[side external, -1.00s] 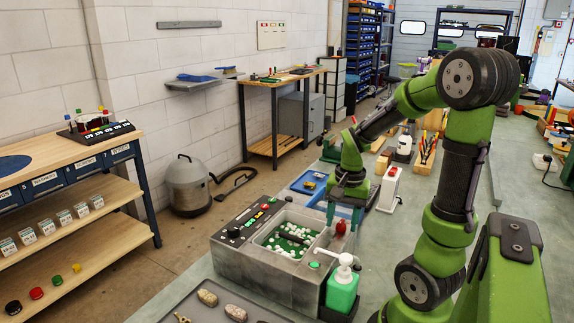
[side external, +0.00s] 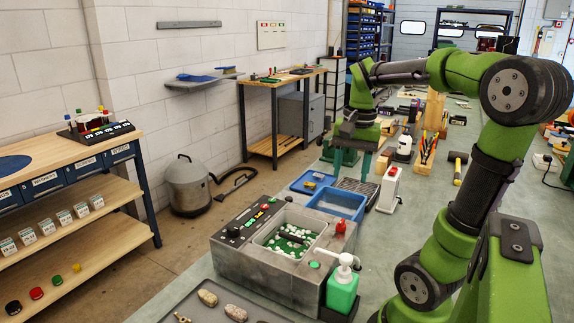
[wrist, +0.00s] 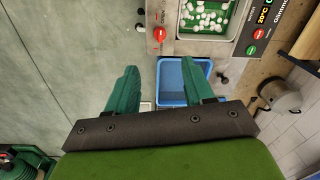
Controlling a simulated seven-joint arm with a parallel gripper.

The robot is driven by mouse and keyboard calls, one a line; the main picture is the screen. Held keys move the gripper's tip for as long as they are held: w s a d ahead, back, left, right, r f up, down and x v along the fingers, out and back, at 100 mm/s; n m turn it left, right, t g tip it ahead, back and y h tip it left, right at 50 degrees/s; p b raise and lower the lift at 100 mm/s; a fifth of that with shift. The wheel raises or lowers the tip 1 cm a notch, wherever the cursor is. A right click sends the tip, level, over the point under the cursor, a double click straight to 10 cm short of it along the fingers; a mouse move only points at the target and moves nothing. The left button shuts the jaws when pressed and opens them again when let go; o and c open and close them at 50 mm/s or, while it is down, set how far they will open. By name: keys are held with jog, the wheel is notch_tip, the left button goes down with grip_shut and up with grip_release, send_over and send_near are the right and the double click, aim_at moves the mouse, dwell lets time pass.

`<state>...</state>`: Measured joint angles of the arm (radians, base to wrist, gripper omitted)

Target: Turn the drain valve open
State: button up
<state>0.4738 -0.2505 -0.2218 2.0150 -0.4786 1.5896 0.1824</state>
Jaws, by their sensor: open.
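A red valve handle (side external: 341,227) stands on the rim of the grey tumbling machine (side external: 262,268), at its far right corner. I take it for the drain valve. It also shows in the wrist view (wrist: 159,34), beyond my fingertips. Whether it is turned cannot be told. My gripper (side external: 351,163) hangs beyond the machine, above and behind the handle, clear of it. In the wrist view my gripper (wrist: 160,68) has its two green fingers wide apart with nothing between them.
A blue tray (side external: 336,203) lies on the bench behind the machine. A green pump bottle (side external: 342,289) stands at the machine's near right side. White pieces lie in the machine's green tub (side external: 291,240).

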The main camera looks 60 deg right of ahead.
jog(key=shift+s+r, duration=0.1)
jog(key=shift+r, duration=1.55)
jog(key=w+a+f+n+t, duration=0.1)
jog(key=a+n+t, duration=0.1)
jog(key=a, duration=0.5)
jog(key=w+a+f+n+t+y, duration=0.1)
jog(key=a+f+n+t, duration=0.1)
jog(key=a+n, duration=0.3)
jog(key=w+a+f+n+t, duration=0.1)
jog(key=a+n, duration=0.3)
jog(key=a, duration=0.5)
jog(key=shift+w+f+t+y, duration=0.2)
jog(key=shift+f+t+y, duration=0.2)
jog(key=shift+t, duration=0.4)
